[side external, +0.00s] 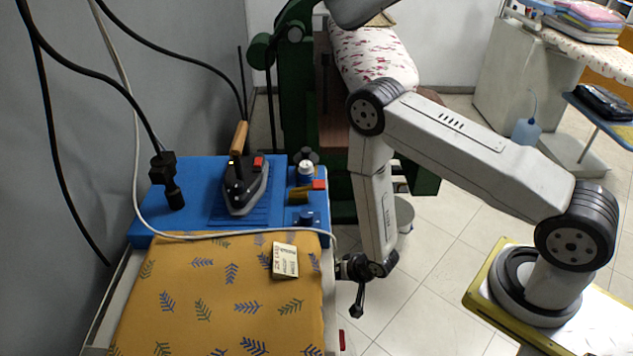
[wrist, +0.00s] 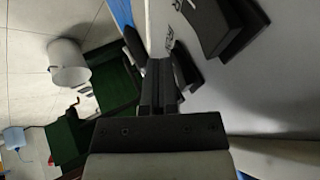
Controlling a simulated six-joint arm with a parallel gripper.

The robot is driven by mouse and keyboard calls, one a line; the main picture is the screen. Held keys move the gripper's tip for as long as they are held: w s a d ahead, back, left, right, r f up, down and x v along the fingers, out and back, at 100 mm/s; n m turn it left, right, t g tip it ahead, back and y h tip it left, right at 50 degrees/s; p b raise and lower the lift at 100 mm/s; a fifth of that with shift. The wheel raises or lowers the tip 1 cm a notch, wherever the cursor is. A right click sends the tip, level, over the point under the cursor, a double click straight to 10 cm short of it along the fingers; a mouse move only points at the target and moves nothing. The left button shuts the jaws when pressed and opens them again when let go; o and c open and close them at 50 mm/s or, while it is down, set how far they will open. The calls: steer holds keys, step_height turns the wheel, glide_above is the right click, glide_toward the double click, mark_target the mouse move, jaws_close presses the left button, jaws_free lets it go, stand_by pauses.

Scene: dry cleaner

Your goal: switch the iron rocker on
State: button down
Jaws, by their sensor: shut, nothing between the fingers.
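The iron (side external: 245,185) with a wooden handle and a red part on top rests on the blue tray (side external: 185,215) at the back of the ironing table. My gripper (side external: 357,311) is low beside the table's right side. In the wrist view my gripper (wrist: 158,68) is shut, its dark fingers together and empty beside a pale grey panel (wrist: 255,90). Dark raised parts (wrist: 205,27) on the panel are near the fingertips, with dark lettering between. I cannot tell which is the iron rocker, which way it is set, or whether the fingers touch it.
A yellow leaf-patterned board (side external: 210,300) with a small card (side external: 285,261) fills the table's front. A pale cable (side external: 285,234) crosses behind it. A green machine (side external: 300,110) stands beyond. A white bucket (wrist: 68,63) is on the tiled floor. Floor right of the table is mostly free.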

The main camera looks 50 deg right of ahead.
steer(key=shift+r, duration=0.2)
steer(key=shift+r, duration=0.6)
steer(key=shift+d, duration=0.1)
steer(key=s+d+r, duration=0.3)
steer(key=s+r, duration=0.5)
steer(key=shift+s+d+r, duration=0.15)
steer(key=shift+s+r, duration=0.15)
steer(key=shift+r, duration=0.05)
stand_by(0.6)
